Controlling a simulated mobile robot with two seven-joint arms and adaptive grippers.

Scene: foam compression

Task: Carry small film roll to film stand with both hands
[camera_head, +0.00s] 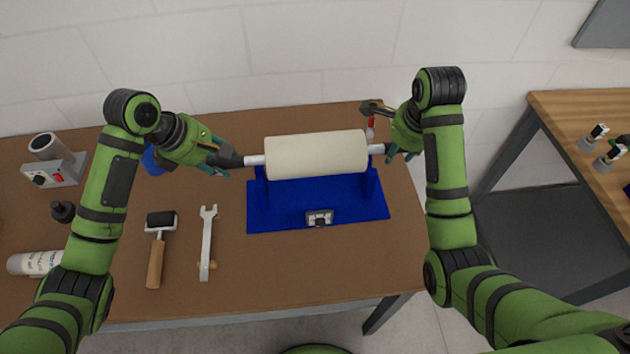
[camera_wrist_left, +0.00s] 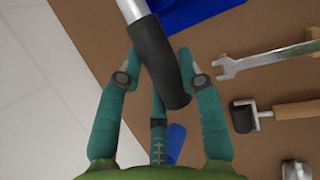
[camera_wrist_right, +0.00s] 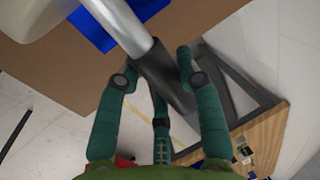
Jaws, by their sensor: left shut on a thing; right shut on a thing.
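The small film roll (camera_head: 316,155) is a cream cylinder on a metal rod with dark end grips. It lies level over the blue film stand (camera_head: 280,212), at its two uprights. Whether the rod rests in the uprights or is just above them, I cannot tell. My left gripper (camera_head: 228,160) is shut on the roll's left dark handle, which also shows in the left wrist view (camera_wrist_left: 160,65). My right gripper (camera_head: 390,150) is shut on the right handle, seen in the right wrist view (camera_wrist_right: 165,75).
On the brown table (camera_head: 340,270) left of the stand lie a wrench (camera_head: 207,245) and a hand roller (camera_head: 157,245). A grey device (camera_head: 55,165) and a white bottle (camera_head: 35,263) are at the far left. A red-topped item (camera_head: 370,127) stands behind the roll's right end. A wooden table (camera_head: 570,130) is at right.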

